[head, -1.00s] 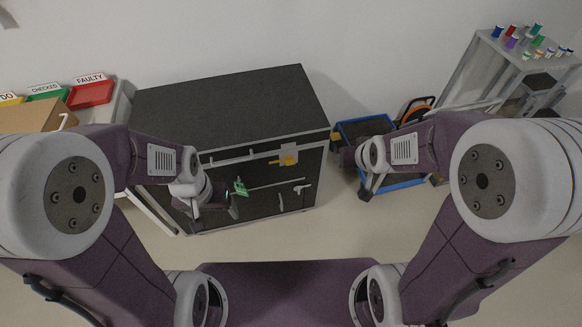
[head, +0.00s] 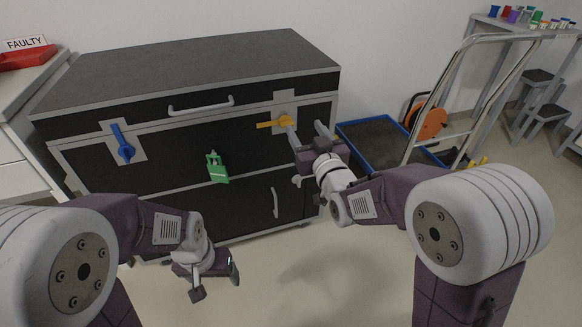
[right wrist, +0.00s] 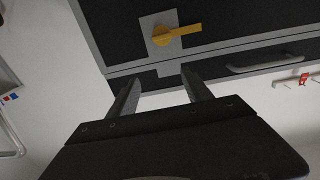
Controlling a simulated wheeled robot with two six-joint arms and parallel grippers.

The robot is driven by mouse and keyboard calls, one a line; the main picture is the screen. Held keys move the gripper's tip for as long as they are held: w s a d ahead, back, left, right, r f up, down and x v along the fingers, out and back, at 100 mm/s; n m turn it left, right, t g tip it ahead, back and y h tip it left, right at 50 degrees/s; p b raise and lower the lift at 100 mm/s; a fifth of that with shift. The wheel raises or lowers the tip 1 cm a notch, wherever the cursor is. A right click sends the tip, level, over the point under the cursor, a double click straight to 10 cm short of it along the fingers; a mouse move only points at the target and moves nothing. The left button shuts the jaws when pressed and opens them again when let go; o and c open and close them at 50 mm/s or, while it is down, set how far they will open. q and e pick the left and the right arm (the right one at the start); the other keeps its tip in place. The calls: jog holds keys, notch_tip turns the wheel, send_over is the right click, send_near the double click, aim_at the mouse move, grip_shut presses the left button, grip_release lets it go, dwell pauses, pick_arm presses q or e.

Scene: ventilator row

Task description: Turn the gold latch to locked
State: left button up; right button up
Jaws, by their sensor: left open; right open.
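The gold latch (head: 285,121) sits on a pale plate at the upper right of the black chest's front. Its handle lies about level and points left in the head view. In the right wrist view the latch (right wrist: 175,34) appears beyond the fingers, its handle pointing right. My right gripper (head: 306,131) is open and empty, just below and right of the latch, its fingers towards the chest. I cannot tell whether a finger touches the latch. My left gripper (head: 216,286) is open and empty, low in front of the chest.
The black chest (head: 190,70) also has a blue latch (head: 123,146), a green tag (head: 217,168) and grey handles (head: 202,107). A blue-edged cart (head: 375,133) stands at its right. A red tray marked FAULTY (head: 28,58) is at left. Floor in front is clear.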

notch_tip(320, 180, down, 5)
jog(key=a+b, duration=0.1)
jog(key=b, duration=0.1)
jog(key=b+x, duration=0.2)
jog(key=x, duration=0.7)
jog(key=shift+a, duration=0.15)
pick_arm(q)
notch_tip(320, 180, down, 6)
jog(key=shift+f, duration=0.25)
pick_arm(e)
jog(key=shift+s+r, duration=0.1)
jog(key=shift+s, duration=0.05)
grip_shut()
